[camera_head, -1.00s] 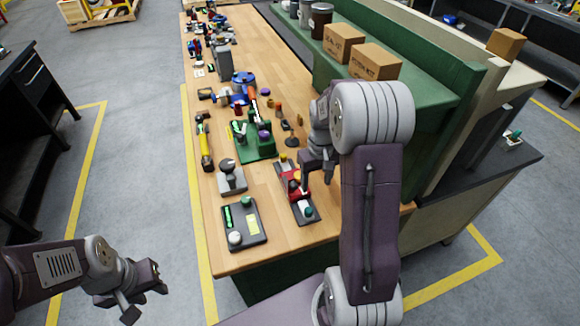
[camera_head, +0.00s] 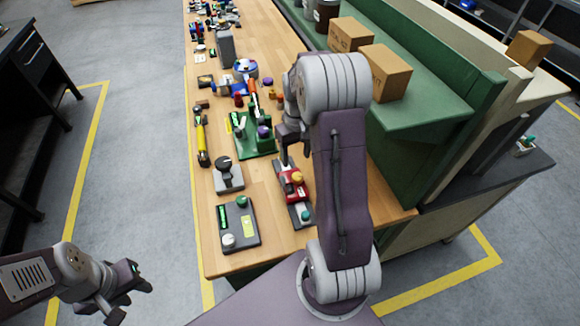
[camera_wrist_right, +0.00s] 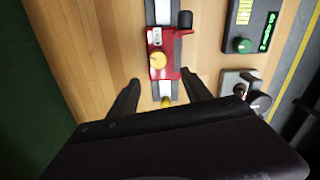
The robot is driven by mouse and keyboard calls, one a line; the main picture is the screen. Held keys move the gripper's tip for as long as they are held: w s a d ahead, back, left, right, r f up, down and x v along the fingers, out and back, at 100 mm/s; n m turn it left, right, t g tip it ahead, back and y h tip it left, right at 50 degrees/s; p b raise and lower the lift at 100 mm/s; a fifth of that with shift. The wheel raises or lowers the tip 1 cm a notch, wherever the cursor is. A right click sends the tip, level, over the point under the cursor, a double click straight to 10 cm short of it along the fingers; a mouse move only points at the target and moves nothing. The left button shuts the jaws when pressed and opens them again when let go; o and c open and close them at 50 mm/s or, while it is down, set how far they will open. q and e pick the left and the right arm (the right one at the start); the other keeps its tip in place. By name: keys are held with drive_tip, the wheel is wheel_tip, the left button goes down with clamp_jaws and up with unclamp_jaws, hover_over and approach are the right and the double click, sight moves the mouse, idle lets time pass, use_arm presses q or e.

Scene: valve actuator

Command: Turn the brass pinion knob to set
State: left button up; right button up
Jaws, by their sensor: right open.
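A red carriage (camera_head: 288,183) sits on a dark base with a pale rail near the bench's front edge. A round brass-yellow knob (camera_head: 298,177) is on it; the knob also shows in the right wrist view (camera_wrist_right: 158,60). A smaller yellow part (camera_wrist_right: 166,101) lies on the rail line, partly hidden by my gripper body. My right gripper (camera_head: 285,157) is over the far end of this unit. In the wrist view the right gripper (camera_wrist_right: 161,92) is open and empty, its fingers either side of the rail line, apart from the knob. My left gripper (camera_head: 128,298) is open and empty, left of the bench.
Left of the unit stand a grey block with a black knob (camera_head: 228,175) and a dark panel (camera_head: 237,226) with green and white knobs. A green fixture (camera_head: 252,137) stands beyond. A green shelf (camera_head: 425,115) with boxes borders the right side.

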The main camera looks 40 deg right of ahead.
sight(297, 176)
drive_tip(key=shift+s+f, duration=0.25)
wheel_tip(297, 176, down, 8)
drive_tip(key=shift+s+f+p, duration=0.1)
drive_tip(key=shift+f+p, duration=0.1)
drive_tip(key=shift+p, duration=0.4)
drive_tip(key=shift+s, duration=0.1)
drive_tip(key=shift+r, duration=0.1)
clamp_jaws()
